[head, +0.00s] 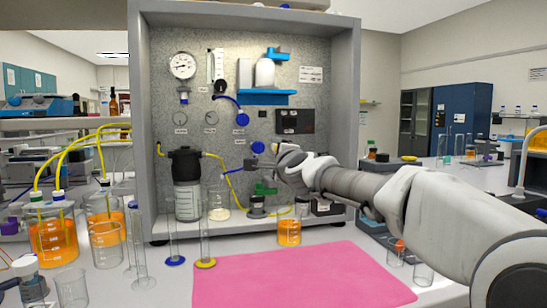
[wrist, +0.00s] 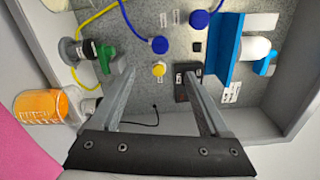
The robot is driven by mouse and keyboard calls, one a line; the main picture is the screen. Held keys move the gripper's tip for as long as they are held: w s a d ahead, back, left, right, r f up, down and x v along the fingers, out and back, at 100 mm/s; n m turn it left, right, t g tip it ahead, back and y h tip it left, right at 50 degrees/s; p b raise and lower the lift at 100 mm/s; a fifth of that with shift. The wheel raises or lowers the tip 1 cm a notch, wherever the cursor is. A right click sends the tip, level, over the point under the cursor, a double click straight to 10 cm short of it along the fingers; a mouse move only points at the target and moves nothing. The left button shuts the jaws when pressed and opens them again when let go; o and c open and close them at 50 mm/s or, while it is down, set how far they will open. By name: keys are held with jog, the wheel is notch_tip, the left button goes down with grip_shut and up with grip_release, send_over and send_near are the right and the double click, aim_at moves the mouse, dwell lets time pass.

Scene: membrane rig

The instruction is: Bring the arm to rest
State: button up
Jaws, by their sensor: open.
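My arm reaches in from the right in the head view, with my gripper (head: 262,163) in front of the rig's back panel (head: 220,140). In the wrist view my gripper (wrist: 158,75) has its two fingers wide apart with nothing between them. The green valve handle (head: 265,188) is just below my gripper in the head view; in the wrist view the green handle (wrist: 105,57) lies left of the fingers. I cannot tell the exact gap to the panel.
The cabinet frame (head: 347,110) surrounds the panel. A blue shelf (head: 265,97) with white bottles sits above my gripper. An orange-filled beaker (head: 289,232) stands in front of the rig. The pink mat (head: 300,280) is bare. Tall glass cylinders (head: 205,235) stand at left.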

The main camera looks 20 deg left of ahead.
jog(key=s+d+f+n+g+h, duration=0.1)
jog(key=s+d+f+n+h, duration=0.25)
jog(key=d, duration=0.55)
jog(key=s+d+f+n+g+h, duration=0.1)
jog(key=s+d+f+n+g, duration=0.2)
jog(key=s+d, duration=0.5)
jog(key=s+d+f+n+h, duration=0.2)
jog(key=s+d+f+n, duration=0.25)
jog(key=d, duration=0.55)
jog(key=s+d+f+n+g+h, duration=0.1)
jog(key=s+d+f+g+h, duration=0.1)
jog(key=s+d+f, duration=0.6)
jog(key=s+d+f+g+h, duration=0.25)
jog(key=s+d+f, duration=0.45)
jog(key=s+d, duration=0.4)
notch_tip(320, 180, up, 27)
jog(key=p, duration=2.7)
jog(key=shift+h, duration=0.3)
jog(key=shift+a, duration=0.1)
